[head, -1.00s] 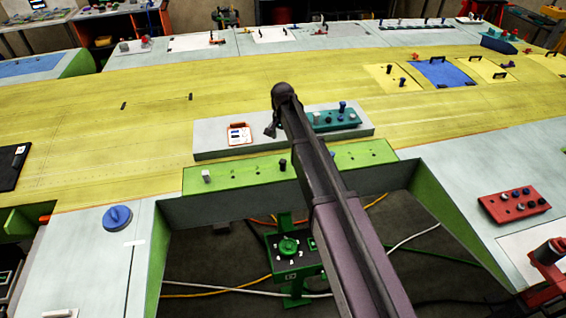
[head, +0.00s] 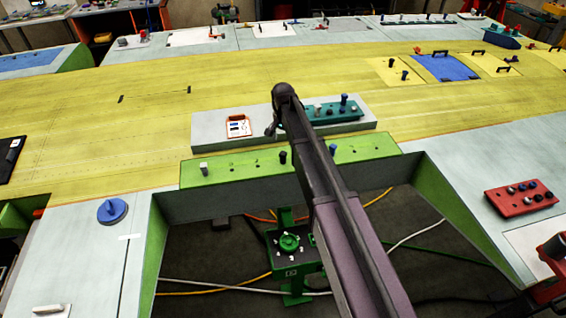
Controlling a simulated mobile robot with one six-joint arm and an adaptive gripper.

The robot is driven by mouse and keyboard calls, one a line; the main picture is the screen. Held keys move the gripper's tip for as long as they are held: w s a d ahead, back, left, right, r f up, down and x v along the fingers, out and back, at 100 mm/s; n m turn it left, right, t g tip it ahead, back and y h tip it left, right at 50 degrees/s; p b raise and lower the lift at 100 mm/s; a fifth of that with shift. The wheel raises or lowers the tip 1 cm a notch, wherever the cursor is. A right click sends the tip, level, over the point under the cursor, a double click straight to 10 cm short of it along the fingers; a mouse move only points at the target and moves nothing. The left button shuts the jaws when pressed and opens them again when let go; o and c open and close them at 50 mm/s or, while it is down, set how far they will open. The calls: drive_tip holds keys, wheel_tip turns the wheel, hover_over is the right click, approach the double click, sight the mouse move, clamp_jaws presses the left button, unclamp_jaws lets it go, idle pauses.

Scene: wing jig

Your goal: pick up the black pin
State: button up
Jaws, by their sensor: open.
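A black pin (head: 283,157) stands upright in the green bar (head: 232,165) along the front edge of the wing jig, just left of my arm. My gripper (head: 270,130) hangs at the far end of my arm, small and dark, above and behind the bar and apart from the pin. It is open with nothing visible in it; its fingers are hard to make out. Other dark pins stand in the teal block (head: 345,110) and on the yellow wing skin (head: 100,130).
A grey pin (head: 204,168) and a blue pin (head: 333,151) share the green bar. An orange-rimmed tray (head: 238,127) lies behind it on a grey slab. A red block (head: 521,198) with several pins sits at right, a blue knob (head: 112,211) at left.

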sight(283, 153)
drive_tip(key=shift+f+b, duration=2)
drive_tip(key=shift+f, duration=0.3)
drive_tip(key=shift+f, duration=0.1)
drive_tip(key=f+b, duration=0.3)
drive_tip(key=shift+s, duration=0.3)
drive_tip(key=shift+f+b, duration=1)
drive_tip(key=shift+b, duration=0.1)
clamp_jaws()
